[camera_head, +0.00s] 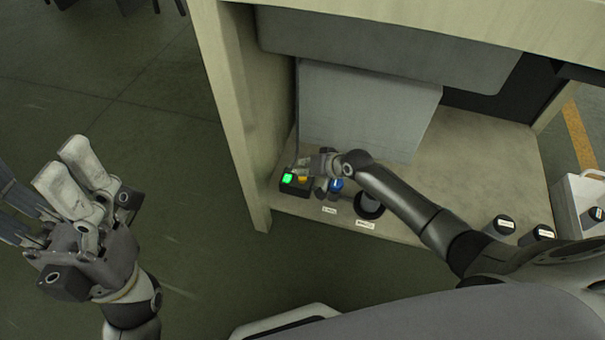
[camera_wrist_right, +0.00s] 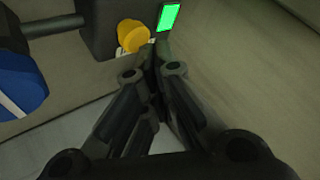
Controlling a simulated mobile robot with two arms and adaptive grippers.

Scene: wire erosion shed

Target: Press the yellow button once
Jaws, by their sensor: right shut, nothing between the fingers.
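The yellow button (camera_wrist_right: 132,36) sits on a dark box (camera_wrist_right: 100,28), next to a lit green panel (camera_wrist_right: 169,17). In the head view the green panel (camera_head: 288,178) shows on the box, and a bit of the yellow button (camera_head: 303,180) shows beside it, partly hidden by my right gripper. My right gripper (camera_head: 304,167) is shut and empty. In the wrist view its fingertips (camera_wrist_right: 155,48) appear right beside the yellow button; I cannot tell whether they touch it. My left gripper (camera_head: 68,160) is open and empty, over the floor at the left.
The box stands on a pale shelf (camera_head: 470,160) under a cabinet, near its left post (camera_head: 235,120). A blue object (camera_head: 337,185) and a black round item (camera_head: 369,205) stand to the right. A grey panel (camera_head: 365,105) hangs behind.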

